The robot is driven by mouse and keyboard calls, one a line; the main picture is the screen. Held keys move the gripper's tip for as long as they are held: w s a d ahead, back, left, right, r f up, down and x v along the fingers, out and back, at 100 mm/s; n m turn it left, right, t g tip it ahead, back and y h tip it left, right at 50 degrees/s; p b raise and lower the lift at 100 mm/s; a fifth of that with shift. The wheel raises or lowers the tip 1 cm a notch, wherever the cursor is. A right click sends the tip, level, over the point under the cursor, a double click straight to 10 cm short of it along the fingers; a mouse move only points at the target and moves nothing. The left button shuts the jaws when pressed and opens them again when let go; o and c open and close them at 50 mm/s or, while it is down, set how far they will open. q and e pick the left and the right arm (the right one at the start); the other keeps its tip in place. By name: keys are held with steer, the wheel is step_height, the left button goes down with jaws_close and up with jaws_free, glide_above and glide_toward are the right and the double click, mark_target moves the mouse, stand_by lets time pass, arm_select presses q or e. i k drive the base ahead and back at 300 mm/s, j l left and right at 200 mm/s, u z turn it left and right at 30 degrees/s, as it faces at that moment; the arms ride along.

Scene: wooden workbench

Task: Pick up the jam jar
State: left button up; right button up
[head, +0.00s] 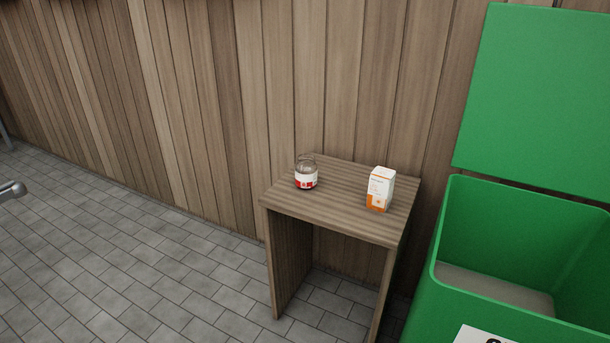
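The jam jar (306,174) is a small glass jar with a red and white label. It stands upright on the left part of a small wooden table (335,215). Neither of my grippers shows in the head view, and nothing is touching the jar.
A white and orange box (380,189) stands on the table to the right of the jar, with bare wood between them. A large green bin (450,262) with a raised lid is at the right. A plank wall is behind the table.

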mark_target(306, 168)
steer(key=z, duration=0.5)
steer(key=i+j+z, duration=0.25)
steer(key=j+z, duration=0.5)
steer(key=j, duration=0.2)
steer(key=i+j, duration=0.1)
steer(key=j, duration=0.4)
steer(key=j+z, duration=0.1)
steer(key=j, duration=0.45)
steer(key=i+j, duration=0.15)
steer(key=j, duration=0.4)
steer(key=l+z, duration=0.05)
